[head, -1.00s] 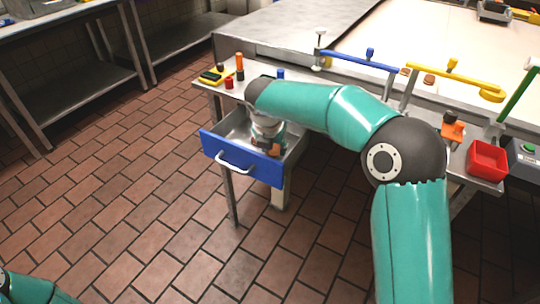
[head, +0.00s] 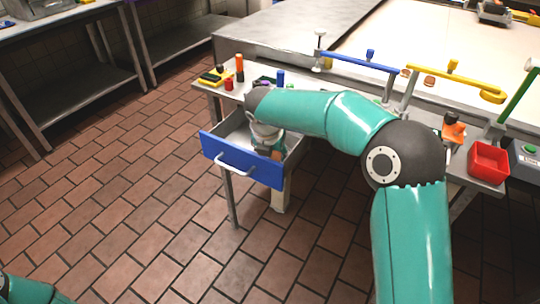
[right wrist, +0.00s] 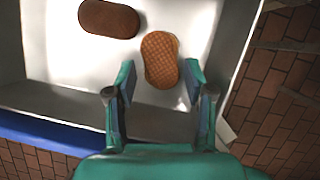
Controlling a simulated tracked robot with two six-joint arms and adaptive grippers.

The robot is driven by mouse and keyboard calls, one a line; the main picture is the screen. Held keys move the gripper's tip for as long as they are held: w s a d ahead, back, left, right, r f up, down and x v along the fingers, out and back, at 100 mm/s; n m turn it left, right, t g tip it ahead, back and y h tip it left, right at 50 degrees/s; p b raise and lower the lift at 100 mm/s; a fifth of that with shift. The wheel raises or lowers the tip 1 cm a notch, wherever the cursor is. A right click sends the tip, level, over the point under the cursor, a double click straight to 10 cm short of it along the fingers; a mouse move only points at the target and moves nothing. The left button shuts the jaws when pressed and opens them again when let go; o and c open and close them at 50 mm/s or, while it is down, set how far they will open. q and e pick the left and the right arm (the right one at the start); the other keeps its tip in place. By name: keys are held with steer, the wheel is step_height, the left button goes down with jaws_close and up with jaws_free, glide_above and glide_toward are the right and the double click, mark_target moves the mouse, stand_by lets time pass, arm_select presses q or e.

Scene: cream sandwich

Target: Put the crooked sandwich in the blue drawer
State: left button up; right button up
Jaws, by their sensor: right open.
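The blue drawer (head: 243,160) is pulled open under the small metal table, and its blue front also shows in the right wrist view (right wrist: 40,132). My right gripper (right wrist: 158,98) is open and points down into the drawer; in the head view its fingers (head: 270,152) are partly hidden by the wrist. A tan waffle-patterned sandwich (right wrist: 160,59) lies on the drawer floor just ahead of and between the open fingers, not gripped. A pale edge shows along its right side. A dark brown oval sandwich (right wrist: 108,18) lies to its left. My left gripper is out of view.
The small table carries a red tray (head: 488,161), a blue cylinder (head: 281,78) and an orange-topped marker (head: 239,67). Small sandwiches (head: 429,82) lie on the pale belt behind blue and yellow bars (head: 455,84). The tiled floor left of the drawer is clear.

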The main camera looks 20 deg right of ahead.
steer(key=p+v, duration=0.1)
steer(key=v, duration=1)
steer(key=shift+a, duration=0.15)
